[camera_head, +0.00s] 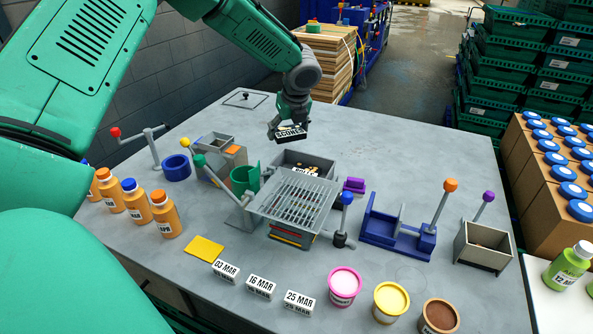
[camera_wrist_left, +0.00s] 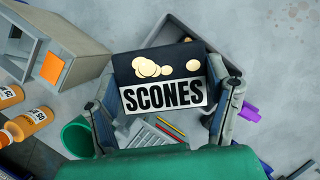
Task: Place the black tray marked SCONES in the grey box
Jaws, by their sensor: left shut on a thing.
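The black tray marked SCONES (camera_head: 291,133) hangs above the table, held by my left gripper (camera_head: 289,121). In the left wrist view the tray (camera_wrist_left: 162,82) sits between the two fingers of my left gripper (camera_wrist_left: 162,112), with its white label and pale round pieces facing the camera. A grey box (camera_head: 328,170) stands behind a slotted grate, below and slightly right of the tray. Something black with a white label lies inside it. The box's rim (camera_wrist_left: 237,98) shows partly behind the tray in the left wrist view. My right gripper is not in view.
The slotted grate (camera_head: 292,200) stands in front of the box. A green cup (camera_head: 244,179) and lever stand left of it; a purple block (camera_head: 354,186) lies right. Another grey box (camera_head: 481,253) is at the right. Orange bottles (camera_head: 165,215) line the left edge.

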